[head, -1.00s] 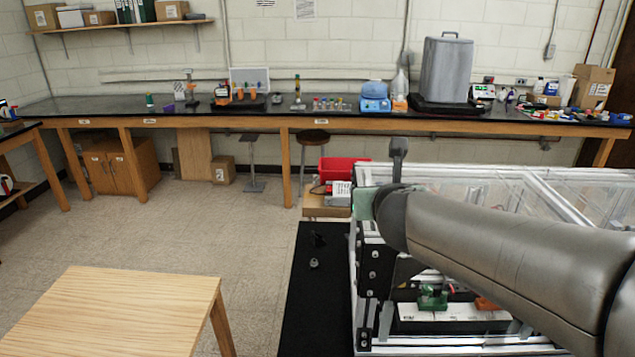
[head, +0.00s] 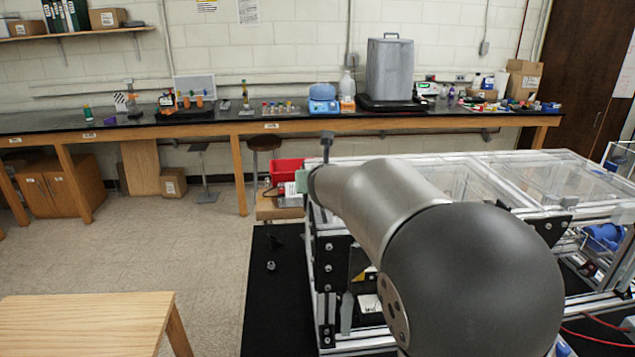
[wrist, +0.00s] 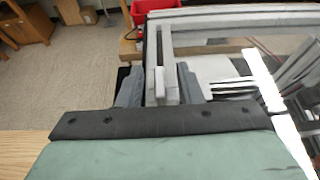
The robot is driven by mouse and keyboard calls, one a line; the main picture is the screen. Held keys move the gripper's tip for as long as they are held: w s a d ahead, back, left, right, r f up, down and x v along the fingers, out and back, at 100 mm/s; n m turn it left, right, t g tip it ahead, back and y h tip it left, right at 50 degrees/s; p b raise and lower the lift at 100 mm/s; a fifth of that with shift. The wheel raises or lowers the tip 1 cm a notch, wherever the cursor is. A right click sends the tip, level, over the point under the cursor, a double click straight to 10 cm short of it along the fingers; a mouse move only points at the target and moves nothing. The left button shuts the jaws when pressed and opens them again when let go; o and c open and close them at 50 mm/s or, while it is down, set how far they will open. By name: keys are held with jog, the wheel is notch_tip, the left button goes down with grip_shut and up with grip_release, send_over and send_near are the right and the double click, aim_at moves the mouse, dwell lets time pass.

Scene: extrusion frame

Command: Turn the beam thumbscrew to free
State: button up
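My gripper (wrist: 158,80) is open in the wrist view, its two grey fingers apart at the end of the frame's top rail. A light grey upright piece (wrist: 160,86) stands between the fingers with a gap on each side; I cannot tell whether it is the beam thumbscrew or part of the frame. No thumbscrew is clearly identifiable. In the head view my arm reaches to the far left corner of the extrusion frame (head: 333,292). Only a bit of the green gripper body (head: 303,180) shows there; the fingers are hidden.
Clear panels (head: 560,180) cover the frame's top. A red bin (head: 286,170) stands just beyond the far left corner. A wooden table (head: 85,320) is at front left. A black mat (head: 268,310) lies left of the frame. Open floor (head: 180,240) lies between.

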jog(key=shift+w+a+f, duration=0.1)
jog(key=shift+w+f, duration=0.15)
jog(key=shift+w, duration=0.3)
grip_shut()
